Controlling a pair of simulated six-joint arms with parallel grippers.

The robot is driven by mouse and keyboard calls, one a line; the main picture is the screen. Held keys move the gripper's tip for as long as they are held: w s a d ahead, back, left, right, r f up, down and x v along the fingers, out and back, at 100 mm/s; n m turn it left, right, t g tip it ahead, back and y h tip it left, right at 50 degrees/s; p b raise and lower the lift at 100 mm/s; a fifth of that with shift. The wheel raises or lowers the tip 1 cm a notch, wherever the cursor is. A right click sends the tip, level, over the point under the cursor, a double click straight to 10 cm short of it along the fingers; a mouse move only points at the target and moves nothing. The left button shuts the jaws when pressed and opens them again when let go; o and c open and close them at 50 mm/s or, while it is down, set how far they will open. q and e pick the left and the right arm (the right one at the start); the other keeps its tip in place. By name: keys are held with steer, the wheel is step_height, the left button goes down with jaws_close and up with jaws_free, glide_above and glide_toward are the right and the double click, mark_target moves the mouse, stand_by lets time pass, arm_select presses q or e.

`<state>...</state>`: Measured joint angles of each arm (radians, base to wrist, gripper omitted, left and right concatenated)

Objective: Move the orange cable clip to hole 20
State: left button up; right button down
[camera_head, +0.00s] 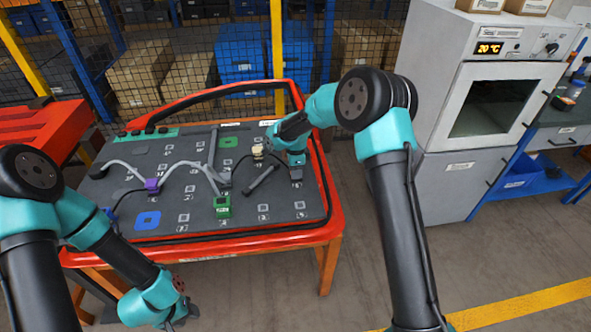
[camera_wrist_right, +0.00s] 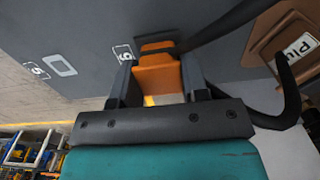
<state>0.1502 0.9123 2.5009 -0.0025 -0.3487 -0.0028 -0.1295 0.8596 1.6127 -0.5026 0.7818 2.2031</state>
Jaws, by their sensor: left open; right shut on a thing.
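The orange cable clip (camera_wrist_right: 158,76) is between the fingers of my right gripper (camera_wrist_right: 154,88) in the right wrist view, close to the grey board face. A dark cable runs at its upper end. In the head view my right gripper (camera_head: 297,172) is over the right part of the grey door board (camera_head: 165,205), and the clip cannot be made out there. My left gripper (camera_head: 183,316) is open and empty, low in front of the board. Several square holes with number labels (camera_wrist_right: 123,54) show on the board; I cannot pick out hole 20.
A beige plug block (camera_head: 258,152) stands left of my right gripper. The red door frame (camera_head: 335,205) rims the board. An oven (camera_head: 480,110) stands right.

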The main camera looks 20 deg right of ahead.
steer(key=shift+r, duration=0.35)
stand_by(0.3)
steer(key=c, duration=1.2)
jaws_free()
jaws_close()
steer(key=shift+r, duration=0.1)
steer(key=shift+r, duration=3.45)
steer(key=shift+d, duration=0.15)
